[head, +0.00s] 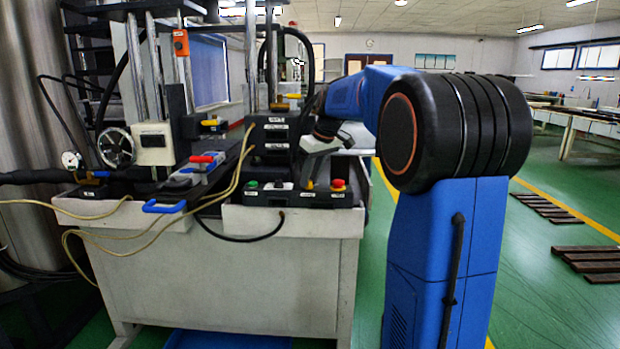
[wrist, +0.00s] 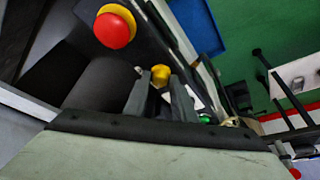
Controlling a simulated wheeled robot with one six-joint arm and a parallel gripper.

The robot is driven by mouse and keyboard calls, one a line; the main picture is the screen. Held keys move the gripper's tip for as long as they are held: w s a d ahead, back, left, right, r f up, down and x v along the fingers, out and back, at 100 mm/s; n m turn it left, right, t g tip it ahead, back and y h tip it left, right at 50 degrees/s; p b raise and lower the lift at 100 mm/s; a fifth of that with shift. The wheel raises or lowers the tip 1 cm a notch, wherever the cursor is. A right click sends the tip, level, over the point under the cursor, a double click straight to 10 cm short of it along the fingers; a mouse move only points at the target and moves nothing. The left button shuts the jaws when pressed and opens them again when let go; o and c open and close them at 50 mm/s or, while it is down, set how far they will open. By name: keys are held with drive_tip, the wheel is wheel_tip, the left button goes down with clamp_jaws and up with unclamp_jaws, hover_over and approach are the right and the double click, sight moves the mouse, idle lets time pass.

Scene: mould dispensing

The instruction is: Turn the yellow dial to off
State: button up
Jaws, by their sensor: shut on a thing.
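The yellow dial (wrist: 160,74) sits between the two grey fingertips of my gripper (wrist: 161,82) in the wrist view, and the fingers are shut on it. In the head view the yellow dial (head: 310,184) is a small spot on the front of the dark control box, between a green button and a red stop button. My gripper (head: 316,160) comes down to it from above and behind, with its fingertips hard to make out. The dial's pointer and marks are too small to read, so I cannot tell its setting.
The red stop button (wrist: 114,29) on its yellow ring stands close beside the fingers. It also shows in the head view (head: 338,184). A green button (head: 252,184) is at the box's left. Yellow hoses (head: 150,236) hang over the white machine base.

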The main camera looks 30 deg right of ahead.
drive_tip(key=o, duration=1)
drive_tip(key=v, duration=1.7)
drive_tip(key=shift+s+r, duration=0.1)
drive_tip(key=shift+r, duration=0.05)
drive_tip(key=s+a+f+m, duration=0.1)
drive_tip(key=s+a+f, duration=1.1)
drive_tip(key=s+a, duration=0.25)
drive_tip(key=shift+m+h, duration=0.5)
drive_tip(key=shift+m, duration=0.2)
drive_tip(key=s+a+f, duration=0.2)
drive_tip(key=s+f, duration=0.4)
drive_tip(key=s+a+f, duration=0.1)
drive_tip(key=s+f, duration=0.5)
drive_tip(key=f, duration=0.1)
drive_tip(key=s+a+f, duration=0.2)
drive_tip(key=s+f, duration=0.4)
drive_tip(key=f, duration=0.1)
drive_tip(key=shift+s+a+f, duration=0.1)
drive_tip(key=shift+a+f, duration=0.15)
drive_tip(key=shift+a, duration=0.1)
